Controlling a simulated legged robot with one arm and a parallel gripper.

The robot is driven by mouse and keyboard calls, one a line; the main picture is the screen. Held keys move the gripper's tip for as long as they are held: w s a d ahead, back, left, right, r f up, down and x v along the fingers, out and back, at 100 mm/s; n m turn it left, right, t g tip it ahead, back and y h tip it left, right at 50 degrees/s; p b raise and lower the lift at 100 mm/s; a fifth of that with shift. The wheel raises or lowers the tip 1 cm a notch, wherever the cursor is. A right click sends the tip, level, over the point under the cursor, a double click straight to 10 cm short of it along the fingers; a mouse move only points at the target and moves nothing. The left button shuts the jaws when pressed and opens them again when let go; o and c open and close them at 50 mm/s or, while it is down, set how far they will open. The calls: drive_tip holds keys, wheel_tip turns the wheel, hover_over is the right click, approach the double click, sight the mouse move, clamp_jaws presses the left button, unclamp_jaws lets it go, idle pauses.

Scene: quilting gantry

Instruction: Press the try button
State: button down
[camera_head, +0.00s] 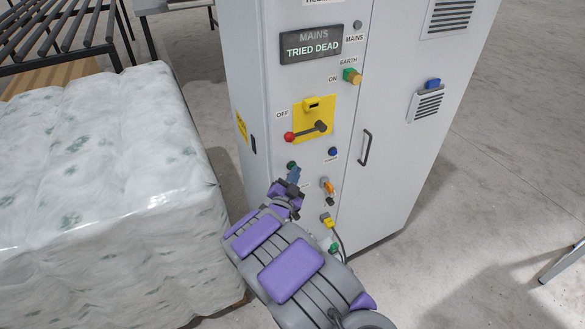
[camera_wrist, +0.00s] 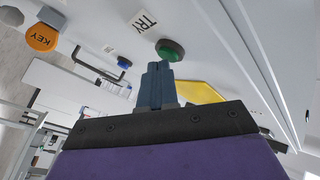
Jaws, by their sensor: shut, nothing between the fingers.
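The try button is a green round button (camera_head: 291,165) on the lower left of the grey cabinet's front. In the wrist view the green button (camera_wrist: 170,50) sits beside a white TRY label (camera_wrist: 144,21). My gripper (camera_head: 294,174) is shut and empty, its blue fingers pointing at the cabinet just below the button. In the wrist view the gripper tips (camera_wrist: 158,66) come up to the button's near edge. I cannot tell whether they touch it. The sign (camera_head: 312,45) at the top of the cabinet reads MAINS, TRIED DEAD.
A blue button (camera_head: 332,151) and an orange key tag (camera_head: 328,186) are to the right. A wrapped white bale (camera_head: 120,190) stands close left.

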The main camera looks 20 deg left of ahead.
idle(0.3)
drive_tip(key=shift+s+d, duration=0.55)
drive_tip(key=shift+d, duration=0.1)
drive_tip(key=s+d+b, duration=0.1)
drive_tip(key=s+d, duration=0.2)
drive_tip(key=shift+s+d, duration=0.1)
drive_tip(key=shift+d, duration=0.3)
idle(0.8)
